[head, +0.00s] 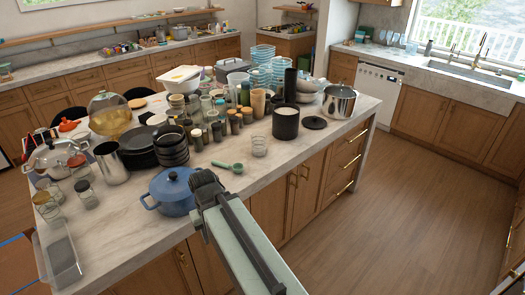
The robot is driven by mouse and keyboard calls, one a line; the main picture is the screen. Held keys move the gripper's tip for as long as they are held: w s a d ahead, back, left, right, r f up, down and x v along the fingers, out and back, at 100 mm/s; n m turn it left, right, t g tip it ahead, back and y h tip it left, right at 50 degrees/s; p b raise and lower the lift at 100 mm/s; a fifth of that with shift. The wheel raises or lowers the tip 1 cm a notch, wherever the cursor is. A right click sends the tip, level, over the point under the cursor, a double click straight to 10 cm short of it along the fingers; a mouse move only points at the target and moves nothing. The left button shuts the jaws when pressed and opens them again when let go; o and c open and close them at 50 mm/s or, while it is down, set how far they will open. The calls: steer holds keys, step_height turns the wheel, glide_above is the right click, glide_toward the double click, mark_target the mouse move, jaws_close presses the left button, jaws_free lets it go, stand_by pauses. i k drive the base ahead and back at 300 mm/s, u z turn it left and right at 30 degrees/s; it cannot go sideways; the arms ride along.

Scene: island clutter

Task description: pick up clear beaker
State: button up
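A small clear glass vessel (259,147), which looks like the clear beaker, stands upright near the front edge of the island counter. It appears empty. My gripper (204,178) is at the end of my arm, in front of the counter's near edge. In the picture it is below and left of the beaker and clearly apart from it. It overlaps the right side of a blue lidded pot (172,190). The fingers are dark and too small to tell whether they are open or shut.
A green scoop (229,167) lies left of the beaker. A black canister (286,122) stands behind it, with a black lid (314,122) beside that. Jars, stacked black bowls (171,146) and a steel pot (339,101) crowd the island. The wooden floor (400,200) to the right is clear.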

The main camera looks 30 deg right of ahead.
mark_target(259, 145)
steer(key=z, duration=2.05)
steer(key=i, duration=0.7)
steer(key=u, duration=3.55)
